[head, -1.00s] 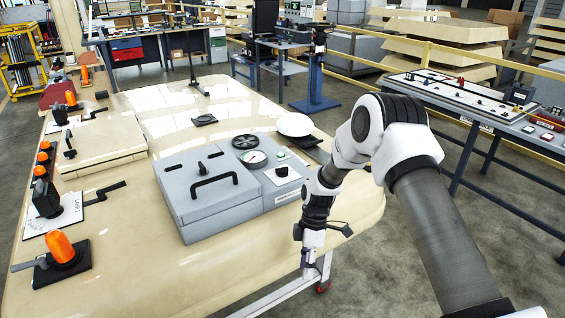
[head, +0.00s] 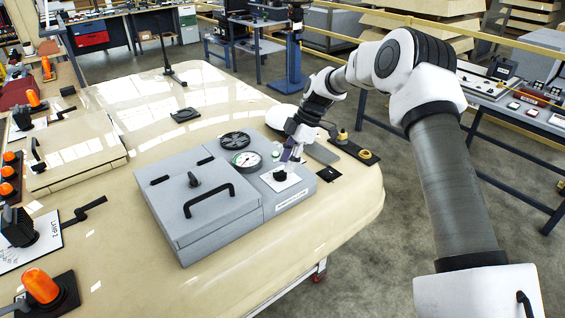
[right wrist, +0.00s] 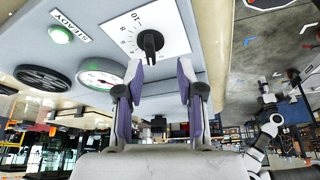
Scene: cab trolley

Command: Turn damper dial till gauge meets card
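The damper dial (head: 280,176) is a black knob on a white numbered plate on the grey box. In the right wrist view the dial (right wrist: 150,42) points along the plate's scale (right wrist: 130,30). The round gauge (head: 247,160) has a white face with a coloured mark; it also shows in the right wrist view (right wrist: 101,78), but its reading is too small to tell. My right gripper (head: 287,160) is just above the dial. In the right wrist view my right gripper (right wrist: 160,66) is open, its fingers apart with the dial just beyond them. I cannot pick out a separate card.
A black vent wheel (head: 235,139) and a green lamp (head: 278,157) flank the gauge. The grey lid (head: 207,212) with a black handle is to the left. A strip with yellow knobs (head: 354,147) is at the right. Cream surface lies clear in front.

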